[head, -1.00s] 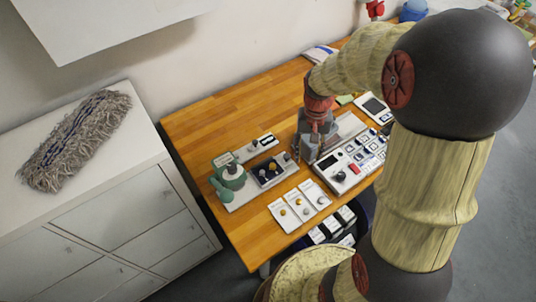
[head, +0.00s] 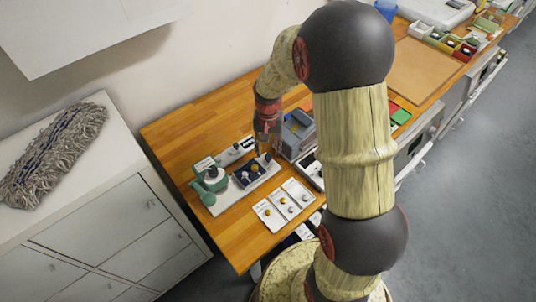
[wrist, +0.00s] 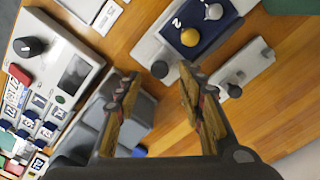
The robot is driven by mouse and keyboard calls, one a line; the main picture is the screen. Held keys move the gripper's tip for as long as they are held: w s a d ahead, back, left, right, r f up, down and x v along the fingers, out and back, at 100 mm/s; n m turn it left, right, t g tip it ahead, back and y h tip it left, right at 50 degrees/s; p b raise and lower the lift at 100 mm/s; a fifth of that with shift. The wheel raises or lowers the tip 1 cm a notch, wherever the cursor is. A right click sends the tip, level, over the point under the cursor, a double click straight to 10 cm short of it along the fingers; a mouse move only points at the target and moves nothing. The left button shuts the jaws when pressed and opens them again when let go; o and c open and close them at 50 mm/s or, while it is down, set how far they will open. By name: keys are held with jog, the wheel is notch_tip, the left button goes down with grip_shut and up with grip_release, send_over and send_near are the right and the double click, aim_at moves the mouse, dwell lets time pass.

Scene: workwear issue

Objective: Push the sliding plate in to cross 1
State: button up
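The dark blue plate (head: 250,173), likely the sliding plate, sits on a light grey base board (head: 224,198) on the wooden table. In the wrist view the blue plate (wrist: 196,22) shows a white "2", a gold ball and a silver ball. A dark round knob (wrist: 160,69) stands at the near end of its board. My gripper (head: 267,150) is above the table at the board's right end. In the wrist view my gripper (wrist: 158,84) is open and empty, its fingertips apart near the knob; contact cannot be told. I cannot make out cross 1.
A green round device (head: 210,180) stands at the board's left. White cards with small knobs (head: 284,205) lie in front. A grey block-like bin (wrist: 120,115) and a control panel with screen (wrist: 75,75) are close to my gripper. The table's back left is clear.

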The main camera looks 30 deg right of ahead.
aim_at(268, 156)
jog(key=shift+f, duration=1.6)
jog(key=shift+c, duration=0.5)
grip_shut()
